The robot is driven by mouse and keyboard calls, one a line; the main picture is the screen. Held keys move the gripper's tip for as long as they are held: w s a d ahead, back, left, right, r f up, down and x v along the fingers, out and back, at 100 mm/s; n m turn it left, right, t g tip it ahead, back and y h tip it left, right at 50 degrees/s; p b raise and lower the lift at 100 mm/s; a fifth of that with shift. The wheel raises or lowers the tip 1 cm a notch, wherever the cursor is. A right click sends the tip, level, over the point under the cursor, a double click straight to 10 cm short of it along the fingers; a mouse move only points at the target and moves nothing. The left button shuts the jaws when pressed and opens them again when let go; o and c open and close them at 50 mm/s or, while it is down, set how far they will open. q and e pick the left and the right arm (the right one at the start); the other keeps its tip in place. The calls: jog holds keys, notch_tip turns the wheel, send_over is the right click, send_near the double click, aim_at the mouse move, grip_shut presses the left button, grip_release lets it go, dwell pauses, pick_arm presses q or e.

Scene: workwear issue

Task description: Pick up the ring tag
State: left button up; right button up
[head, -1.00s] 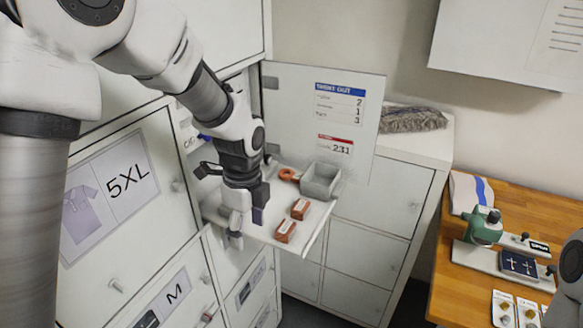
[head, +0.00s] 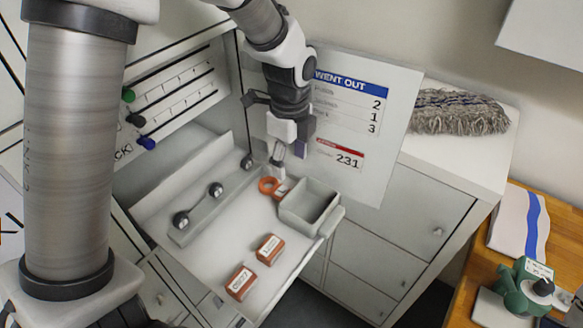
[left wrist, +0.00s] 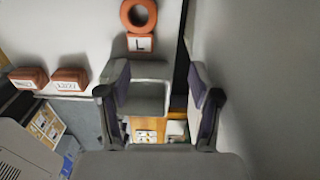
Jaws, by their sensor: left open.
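The ring tag is an orange ring (head: 268,186) with a small tab, lying on the pulled-out white shelf (head: 222,240) beside a grey bin (head: 308,207). In the left wrist view the ring (left wrist: 138,15) is at the top, with a white label marked "L" on its tab (left wrist: 140,43). My left gripper (head: 278,155) is over the back of the shelf, close to the ring. In the left wrist view its fingers (left wrist: 157,85) are apart with nothing held, and the grey bin shows between them. The ring lies outside the fingers. My right gripper is not in view.
Two orange-brown labelled blocks (head: 255,265) sit on the shelf's front part. A grey rack with dark round knobs (head: 212,200) is at its left. An open white door panel (head: 365,120) stands right behind my gripper. A wooden bench (head: 470,250) is at right.

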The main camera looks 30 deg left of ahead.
aim_at(285, 190)
pick_arm(q)
jog(key=s+f+p, duration=0.1)
jog(key=s, duration=0.1)
jog(key=s+f+p, duration=0.1)
jog(key=shift+s+d+f, duration=0.1)
jog(key=shift+s, duration=0.25)
jog(key=shift+s+f+p, duration=0.2)
jog(key=shift+f+p, duration=0.2)
jog(key=shift+f, duration=0.45)
jog(key=shift+w+f, duration=0.4)
jog(key=shift+f, duration=0.2)
jog(key=shift+w+f, duration=0.35)
jog(key=shift+f, duration=0.25)
jog(key=shift+w+f, duration=0.15)
jog(key=shift+w, duration=0.1)
jog(key=shift+s, duration=0.25)
jog(key=c, duration=0.6)
jog(key=shift+s+r, duration=0.3)
jog(key=shift+s, duration=0.05)
jog(key=c, duration=0.3)
jog(key=shift+w, duration=0.1)
jog(key=shift+c, duration=0.2)
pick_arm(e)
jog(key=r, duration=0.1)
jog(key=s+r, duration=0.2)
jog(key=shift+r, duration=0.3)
